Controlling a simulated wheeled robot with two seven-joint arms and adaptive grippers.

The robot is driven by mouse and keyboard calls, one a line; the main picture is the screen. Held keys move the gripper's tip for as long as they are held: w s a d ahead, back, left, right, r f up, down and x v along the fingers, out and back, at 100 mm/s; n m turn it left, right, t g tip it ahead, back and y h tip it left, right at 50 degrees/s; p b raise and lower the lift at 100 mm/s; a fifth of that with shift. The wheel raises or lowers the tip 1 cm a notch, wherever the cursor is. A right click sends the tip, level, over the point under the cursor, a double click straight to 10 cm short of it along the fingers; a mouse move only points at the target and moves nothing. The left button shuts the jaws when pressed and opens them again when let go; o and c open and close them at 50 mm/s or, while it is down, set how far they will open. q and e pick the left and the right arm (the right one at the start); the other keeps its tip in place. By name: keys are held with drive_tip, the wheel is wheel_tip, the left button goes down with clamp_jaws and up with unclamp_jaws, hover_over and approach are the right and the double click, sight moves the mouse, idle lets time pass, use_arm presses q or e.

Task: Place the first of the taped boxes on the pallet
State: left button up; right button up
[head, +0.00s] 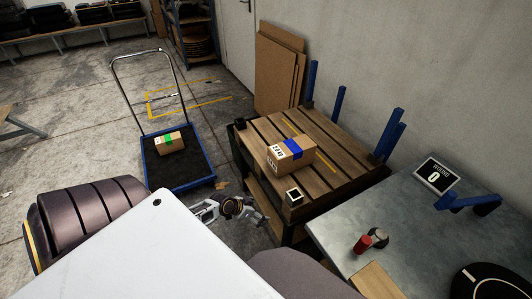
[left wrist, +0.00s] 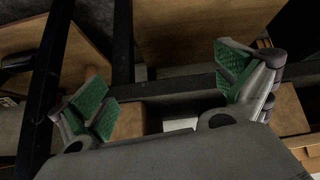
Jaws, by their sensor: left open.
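A cardboard box with blue tape (head: 290,153) lies on the wooden pallet (head: 335,152). A second box with green tape (head: 169,142) lies on the dark bed of a blue hand cart. My left gripper (head: 205,210) is low in front of the pallet's near left side, apart from both boxes. In the left wrist view, its green-padded fingers (left wrist: 163,87) are spread wide, with nothing between them. That view shows dark frame bars and brown panels beyond the fingers, and neither taped box clearly. My right gripper is not in view.
The blue hand cart (head: 207,183) stands left of the pallet. Blue posts (head: 388,134) rise at the pallet's right side. A grey table (head: 335,222) with a red-capped item and a small display (head: 436,175) stands at right. Flat cardboard (head: 277,75) leans on the wall.

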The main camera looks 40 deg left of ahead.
use_arm(q)
drive_tip(key=s+d+f+g+y, duration=0.2)
drive_tip(key=s+d+f+g, duration=0.3)
drive_tip(key=s+d+f, duration=0.9)
drive_tip(key=d+f, duration=0.2)
drive_tip(key=d, duration=0.1)
drive_tip(key=shift+s+d, duration=0.15)
drive_tip(key=shift+s, duration=0.05)
